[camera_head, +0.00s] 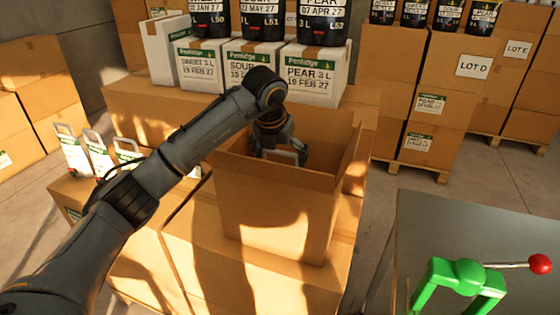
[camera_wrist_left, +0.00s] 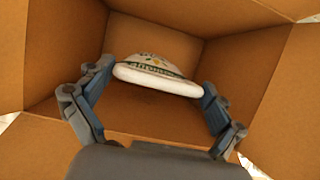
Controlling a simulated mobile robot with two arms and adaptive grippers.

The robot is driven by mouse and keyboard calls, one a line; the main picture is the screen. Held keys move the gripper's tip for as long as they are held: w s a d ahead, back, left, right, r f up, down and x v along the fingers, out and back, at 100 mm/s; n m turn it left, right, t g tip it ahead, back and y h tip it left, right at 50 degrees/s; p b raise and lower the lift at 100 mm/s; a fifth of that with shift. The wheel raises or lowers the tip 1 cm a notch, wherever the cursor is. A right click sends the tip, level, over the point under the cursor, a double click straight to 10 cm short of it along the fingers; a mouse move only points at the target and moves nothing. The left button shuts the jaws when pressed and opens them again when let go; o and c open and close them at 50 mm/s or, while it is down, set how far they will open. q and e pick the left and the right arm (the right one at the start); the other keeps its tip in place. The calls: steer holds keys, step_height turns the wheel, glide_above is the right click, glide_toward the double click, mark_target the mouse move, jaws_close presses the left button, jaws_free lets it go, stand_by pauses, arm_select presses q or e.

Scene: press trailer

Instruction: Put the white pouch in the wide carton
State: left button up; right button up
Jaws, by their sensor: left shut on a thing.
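The wide carton (camera_head: 275,205) is open at the top and stands on a stack of brown boxes in the head view. My left gripper (camera_head: 282,155) reaches down into its mouth. In the left wrist view the white pouch (camera_wrist_left: 155,78) shows between the fingers of my left gripper (camera_wrist_left: 158,90), with printed green and dark marks on it. The gripper is shut on it. Brown carton walls (camera_wrist_left: 240,65) surround the pouch. I cannot tell whether the pouch touches the carton floor. In the head view the pouch is hidden by the carton and my arm. My right gripper is not in view.
Several white-labelled boxes (camera_head: 315,75) with dark tubs on top stand behind the carton. White pouches (camera_head: 75,155) stand on a box at the left. A grey table (camera_head: 430,225) with a green press (camera_head: 465,275) and red-knobbed lever is at the right.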

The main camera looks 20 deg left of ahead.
arm_select(q)
step_height(320, 180, down, 2)
steer(key=shift+w, duration=0.1)
steer(key=shift+f+p, duration=0.9)
steer(key=shift+f, duration=1)
steer(key=o, duration=1.5)
steer(key=shift+f, duration=0.1)
steer(key=shift+s, duration=0.2)
